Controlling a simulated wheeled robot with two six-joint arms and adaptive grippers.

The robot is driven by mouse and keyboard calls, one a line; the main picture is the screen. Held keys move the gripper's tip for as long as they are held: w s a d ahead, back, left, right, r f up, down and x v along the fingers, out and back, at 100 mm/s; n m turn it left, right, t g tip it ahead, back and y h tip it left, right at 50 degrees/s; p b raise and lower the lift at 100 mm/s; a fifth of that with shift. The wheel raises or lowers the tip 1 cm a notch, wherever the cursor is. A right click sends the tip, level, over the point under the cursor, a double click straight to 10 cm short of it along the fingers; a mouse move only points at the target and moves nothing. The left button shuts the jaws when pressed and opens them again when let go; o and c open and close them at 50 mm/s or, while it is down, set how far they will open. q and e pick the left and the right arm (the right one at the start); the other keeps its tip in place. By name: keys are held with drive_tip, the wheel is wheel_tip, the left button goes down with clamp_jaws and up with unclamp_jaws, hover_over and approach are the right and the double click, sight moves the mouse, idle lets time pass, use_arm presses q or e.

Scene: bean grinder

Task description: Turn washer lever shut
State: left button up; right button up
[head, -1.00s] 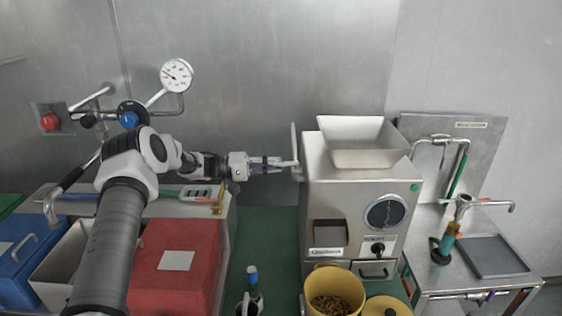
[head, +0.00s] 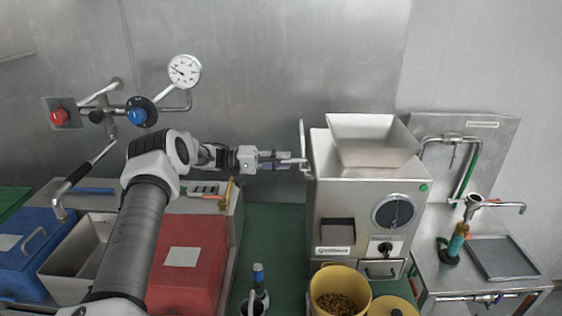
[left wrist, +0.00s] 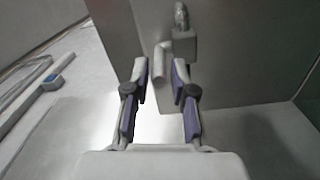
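A pale upright lever (head: 302,140) stands at the left side of the steel grinder (head: 340,200). My left gripper (head: 299,160) reaches it from the left, with its fingertips at the lever's lower part. In the left wrist view my gripper (left wrist: 161,82) has its two purple-padded fingers apart. A pale curved handle end (left wrist: 160,60) shows in the gap between the fingertips, joined to a fitting (left wrist: 182,45) on a grey wall. I cannot tell whether the fingers touch it. My right gripper is not in view.
A white hopper (head: 372,140) tops the grinder. A yellow bucket (head: 357,280) of beans stands in front. A red bin (head: 182,265) and a blue bin (head: 28,250) are at left. A gauge (head: 185,71) and pipes with a blue knob (head: 137,116) are on the back wall.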

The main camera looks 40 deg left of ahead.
use_arm(q)
drive_tip(key=v, duration=1.2)
